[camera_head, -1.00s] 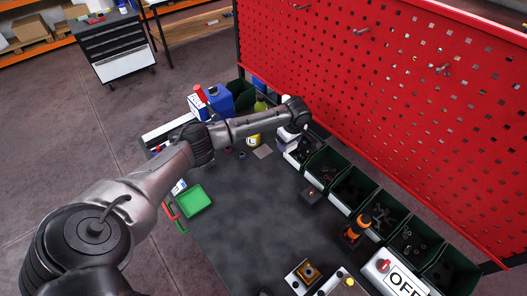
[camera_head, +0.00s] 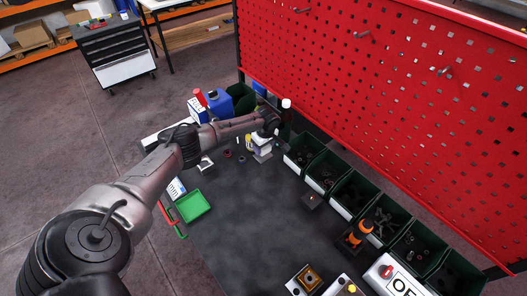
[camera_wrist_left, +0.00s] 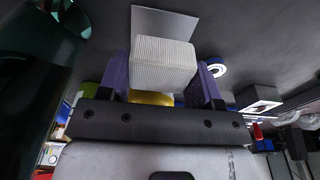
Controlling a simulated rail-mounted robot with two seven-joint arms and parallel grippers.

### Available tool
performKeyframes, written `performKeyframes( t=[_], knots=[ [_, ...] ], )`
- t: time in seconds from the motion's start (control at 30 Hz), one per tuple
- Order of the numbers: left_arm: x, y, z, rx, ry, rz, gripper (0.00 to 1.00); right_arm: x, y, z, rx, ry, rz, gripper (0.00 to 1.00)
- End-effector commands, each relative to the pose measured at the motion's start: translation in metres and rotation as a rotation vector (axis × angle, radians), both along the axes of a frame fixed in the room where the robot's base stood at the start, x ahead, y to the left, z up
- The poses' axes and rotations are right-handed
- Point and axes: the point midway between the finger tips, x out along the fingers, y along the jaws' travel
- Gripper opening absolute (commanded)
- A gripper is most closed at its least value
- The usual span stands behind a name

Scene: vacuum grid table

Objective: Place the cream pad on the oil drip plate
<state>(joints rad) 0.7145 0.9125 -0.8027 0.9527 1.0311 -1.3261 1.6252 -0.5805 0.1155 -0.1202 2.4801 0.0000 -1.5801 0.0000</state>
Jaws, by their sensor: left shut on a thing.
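My left gripper (camera_head: 262,147) is over the far part of the dark table, beyond the green tray. In the left wrist view its two purple fingers (camera_wrist_left: 163,80) are shut on the cream pad (camera_wrist_left: 163,62), a pale block with a ribbed surface. A flat grey square, which I take for the oil drip plate (camera_wrist_left: 165,21), lies on the table just beyond the pad in that view. A gap between pad and plate cannot be judged. My right gripper is not in view.
A row of dark green bins (camera_head: 325,170) runs along the red pegboard (camera_head: 390,100). Blue containers (camera_head: 220,104) stand behind my left arm. A green tray (camera_head: 193,206) lies at the near left edge. The table's middle is clear.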

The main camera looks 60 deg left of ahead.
Motion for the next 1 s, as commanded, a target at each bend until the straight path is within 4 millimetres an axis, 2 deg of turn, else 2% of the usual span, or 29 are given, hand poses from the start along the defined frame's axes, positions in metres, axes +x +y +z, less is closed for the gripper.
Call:
performKeyframes(
  t=[0.1,0.2,0.67,0.7,0.93,1.0],
  knots=[
    [0.000,-0.001,-0.018,0.000,0.002,0.001,0.32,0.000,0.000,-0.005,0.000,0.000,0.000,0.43],
    [0.000,0.000,-0.026,0.000,0.001,0.002,0.32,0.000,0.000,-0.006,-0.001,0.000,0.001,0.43],
    [0.000,-0.001,-0.032,-0.001,0.001,0.000,0.32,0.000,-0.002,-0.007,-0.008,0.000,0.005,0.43],
    [0.000,-0.001,-0.032,0.000,0.001,0.000,0.61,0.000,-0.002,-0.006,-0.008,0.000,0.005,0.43],
    [0.000,-0.001,-0.032,0.000,0.001,0.000,0.83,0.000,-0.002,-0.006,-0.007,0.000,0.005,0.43],
    [0.000,-0.001,-0.032,0.000,0.001,0.000,0.84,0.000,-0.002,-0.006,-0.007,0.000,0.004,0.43]
  ],
)
